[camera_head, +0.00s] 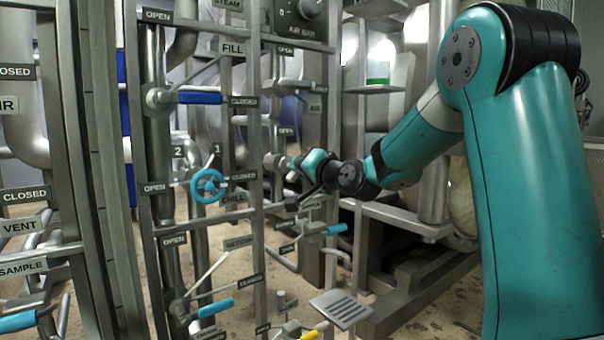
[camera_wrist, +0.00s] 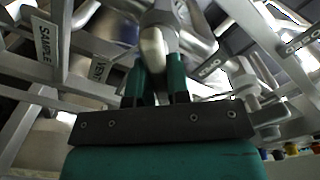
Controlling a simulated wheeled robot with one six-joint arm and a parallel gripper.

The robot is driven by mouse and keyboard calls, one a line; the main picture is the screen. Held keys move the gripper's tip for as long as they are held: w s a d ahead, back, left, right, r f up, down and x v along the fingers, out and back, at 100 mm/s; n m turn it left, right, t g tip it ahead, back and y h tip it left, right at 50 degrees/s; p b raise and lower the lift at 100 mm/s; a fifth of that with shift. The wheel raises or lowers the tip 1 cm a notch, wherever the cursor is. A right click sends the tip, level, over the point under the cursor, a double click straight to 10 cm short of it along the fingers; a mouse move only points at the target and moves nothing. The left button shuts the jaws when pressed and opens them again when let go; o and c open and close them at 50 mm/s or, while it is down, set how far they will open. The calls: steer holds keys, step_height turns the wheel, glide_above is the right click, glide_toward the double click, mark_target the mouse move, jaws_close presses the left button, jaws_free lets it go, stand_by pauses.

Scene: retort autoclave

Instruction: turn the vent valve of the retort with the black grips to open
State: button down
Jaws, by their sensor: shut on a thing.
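In the wrist view the two teal fingers of my gripper (camera_wrist: 156,82) are closed around a part of the vent valve, with its silver rounded metal (camera_wrist: 152,48) showing between and above them. The grip itself is hidden between the fingers, so its colour cannot be told. In the head view my gripper (camera_head: 283,162) reaches into the piping behind the middle frame. The held valve part is too small to make out there.
Nearby are a SAMPLE label (camera_wrist: 45,42), a blue-grip FILL lever (camera_head: 200,98), a blue CHILL handwheel (camera_head: 208,186) and a light-blue-grip lever (camera_head: 336,229). Another panel at left has a VENT label (camera_head: 19,226). Upright posts and pipes crowd my gripper.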

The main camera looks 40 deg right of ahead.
steer(key=n+b, duration=0.3)
steer(key=n, duration=0.2)
steer(key=shift+f+b, duration=0.15)
steer(key=shift+b, duration=0.2)
steer(key=shift+a+n+b, duration=0.1)
steer(key=shift+n+b, duration=1.05)
steer(key=shift+n, duration=0.95)
steer(key=c, duration=1.1)
jaws_free()
steer(key=shift+r, duration=0.2)
steer(key=shift+s, duration=0.1)
steer(key=shift+s+d+p, duration=0.15)
steer(key=shift+s+p, duration=0.55)
steer(key=shift+s, duration=3.6)
steer(key=shift+s+d+p, duration=0.15)
steer(key=shift+s+p, duration=0.55)
steer(key=shift+s, duration=3.6)
